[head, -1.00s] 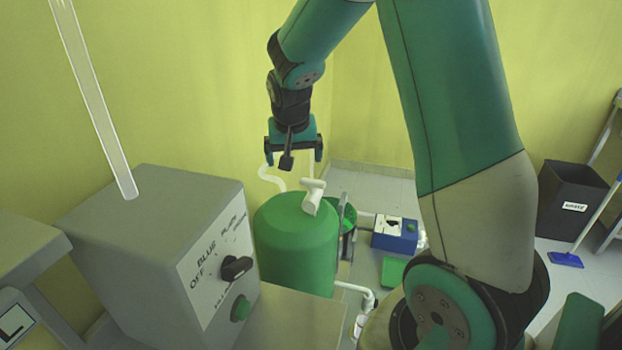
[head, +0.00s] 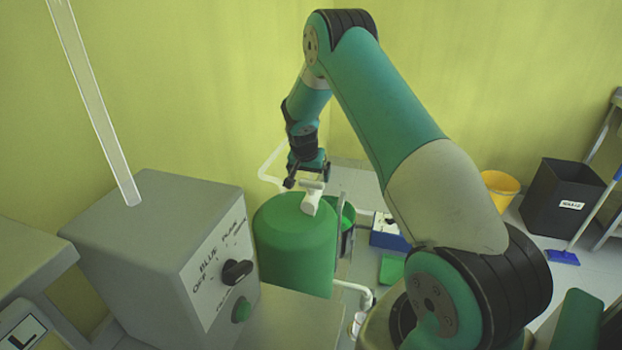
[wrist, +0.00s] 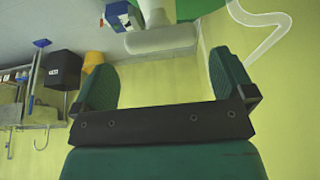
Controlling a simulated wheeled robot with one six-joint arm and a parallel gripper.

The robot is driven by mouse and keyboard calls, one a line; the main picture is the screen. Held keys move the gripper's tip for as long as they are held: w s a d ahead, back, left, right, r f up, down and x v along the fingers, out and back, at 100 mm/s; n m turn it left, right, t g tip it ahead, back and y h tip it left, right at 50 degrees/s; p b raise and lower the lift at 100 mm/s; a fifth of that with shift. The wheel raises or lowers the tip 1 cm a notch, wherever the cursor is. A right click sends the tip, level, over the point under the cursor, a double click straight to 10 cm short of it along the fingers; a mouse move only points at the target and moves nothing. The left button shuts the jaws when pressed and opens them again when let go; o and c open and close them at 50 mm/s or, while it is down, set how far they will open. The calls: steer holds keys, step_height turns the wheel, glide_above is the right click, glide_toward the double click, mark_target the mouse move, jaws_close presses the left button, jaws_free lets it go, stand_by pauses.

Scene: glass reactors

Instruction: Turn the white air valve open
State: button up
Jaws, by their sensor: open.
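The white air valve (head: 311,203) sits on top of the green tank (head: 292,250), with a short stem and a bar-like handle. In the wrist view the valve's white handle (wrist: 160,40) lies crosswise just beyond and between my finger tips, and part of the green tank (wrist: 212,10) shows at the top edge. My gripper (head: 307,178) is directly above and slightly behind the valve in the head view. It also shows in the wrist view (wrist: 163,66), with its two green fingers spread wide and nothing between them. I cannot tell whether the fingers touch the handle.
A white pipe (head: 271,163) curves behind the tank near the yellow wall. A grey control box (head: 150,245) with a black knob (head: 237,270) and green button stands at the front left. A blue box (head: 388,232), yellow bucket (head: 500,188) and black bin (head: 562,200) are to the right.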

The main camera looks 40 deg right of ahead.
mark_target(312, 181)
steer(key=shift+x, duration=2.2)
steer(key=shift+c, duration=0.5)
steer(key=c, duration=0.5)
steer(key=shift+c, duration=0.2)
